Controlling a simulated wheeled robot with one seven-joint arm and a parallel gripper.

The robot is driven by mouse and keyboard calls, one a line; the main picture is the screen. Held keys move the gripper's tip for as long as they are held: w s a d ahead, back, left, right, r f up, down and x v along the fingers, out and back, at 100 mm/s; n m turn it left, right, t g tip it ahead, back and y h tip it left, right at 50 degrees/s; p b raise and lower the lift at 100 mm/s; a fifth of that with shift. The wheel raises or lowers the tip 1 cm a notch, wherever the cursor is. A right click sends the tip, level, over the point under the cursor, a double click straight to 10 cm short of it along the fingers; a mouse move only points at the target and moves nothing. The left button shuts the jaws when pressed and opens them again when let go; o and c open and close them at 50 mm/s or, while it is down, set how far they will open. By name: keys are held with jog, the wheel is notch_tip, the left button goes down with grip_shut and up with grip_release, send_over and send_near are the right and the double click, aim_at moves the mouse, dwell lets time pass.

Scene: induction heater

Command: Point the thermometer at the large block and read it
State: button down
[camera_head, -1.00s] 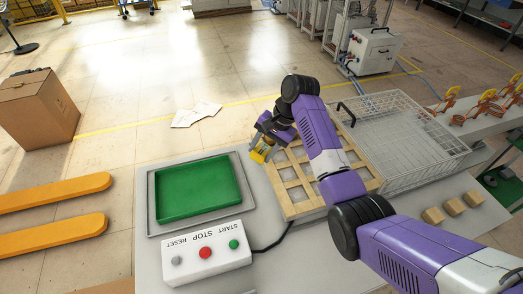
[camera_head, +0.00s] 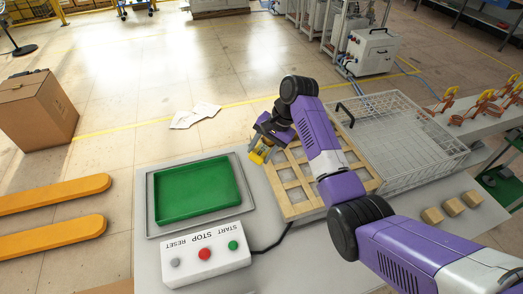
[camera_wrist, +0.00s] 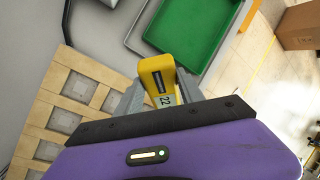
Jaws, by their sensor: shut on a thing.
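A yellow thermometer (camera_wrist: 156,70) with a small display reading "22" is between the fingers of my gripper (camera_wrist: 162,88) in the wrist view. My gripper (camera_head: 262,146) is shut on it and holds it by the left edge of the wooden grid tray in the head view, where the thermometer (camera_head: 257,156) is small and partly covered. The wooden grid tray (camera_head: 288,187) also shows in the wrist view (camera_wrist: 48,120), with greyish squares in its openings. I cannot tell which thing is the large block. Where the thermometer points is not clear.
A green tray (camera_head: 196,190) lies left of the wooden grid. A white control box (camera_head: 206,256) with START, STOP and RESET buttons stands in front. A wire basket (camera_head: 405,135) is at the right, with tan blocks (camera_head: 452,207) near it.

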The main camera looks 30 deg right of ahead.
aim_at(261, 153)
jog(key=shift+r, duration=0.1)
notch_tip(261, 153, up, 8)
jog(key=shift+f, duration=0.1)
jog(key=shift+r, duration=0.55)
jog(key=shift+s, duration=0.1)
dwell(0.6)
